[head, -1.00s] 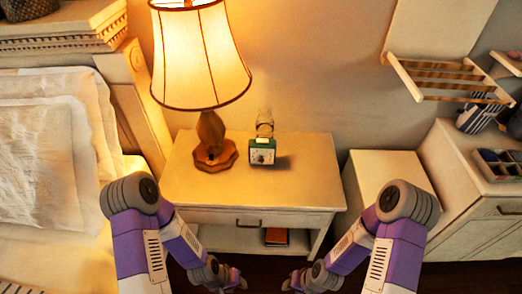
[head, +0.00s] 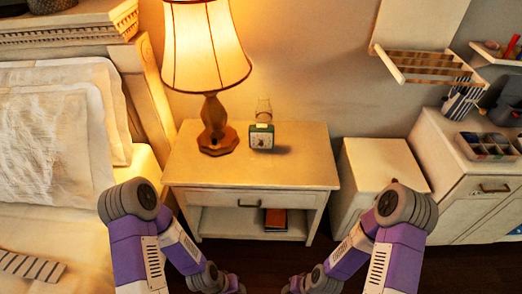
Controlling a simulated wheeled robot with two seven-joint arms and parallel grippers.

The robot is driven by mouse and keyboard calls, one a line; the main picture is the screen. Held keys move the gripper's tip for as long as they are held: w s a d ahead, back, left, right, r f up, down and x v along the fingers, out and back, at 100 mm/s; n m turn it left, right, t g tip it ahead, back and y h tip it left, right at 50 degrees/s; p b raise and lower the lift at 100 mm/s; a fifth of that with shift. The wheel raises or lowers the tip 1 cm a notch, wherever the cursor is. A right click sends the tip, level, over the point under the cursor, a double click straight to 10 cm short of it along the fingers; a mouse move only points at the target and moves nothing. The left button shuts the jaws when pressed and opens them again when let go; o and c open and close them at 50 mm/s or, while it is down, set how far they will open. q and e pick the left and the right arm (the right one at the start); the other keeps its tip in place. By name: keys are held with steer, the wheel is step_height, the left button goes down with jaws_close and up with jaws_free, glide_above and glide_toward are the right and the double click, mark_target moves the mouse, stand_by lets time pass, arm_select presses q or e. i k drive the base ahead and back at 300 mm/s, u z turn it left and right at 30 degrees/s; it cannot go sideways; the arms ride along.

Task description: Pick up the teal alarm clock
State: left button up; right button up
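The teal alarm clock (head: 261,136) is a small green box with a pale face. It stands upright on the white nightstand (head: 300,165), just right of the lamp's wooden base. My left gripper (head: 238,287) and my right gripper (head: 289,287) are low at the bottom edge, in front of the nightstand and well away from the clock. Both are small and partly cut off, so their fingers cannot be made out. Nothing visible is held.
A lit lamp (head: 207,45) stands left of the clock. A clear glass object (head: 264,108) is behind it. A reddish book (head: 276,218) lies on the lower shelf. The bed (head: 60,225) is at left, a white cabinet (head: 375,170) at right. The nightstand's front top is bare.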

mark_target(256, 135)
steer(key=z, duration=0.2)
steer(key=i, duration=0.9)
steer(key=u, duration=0.7)
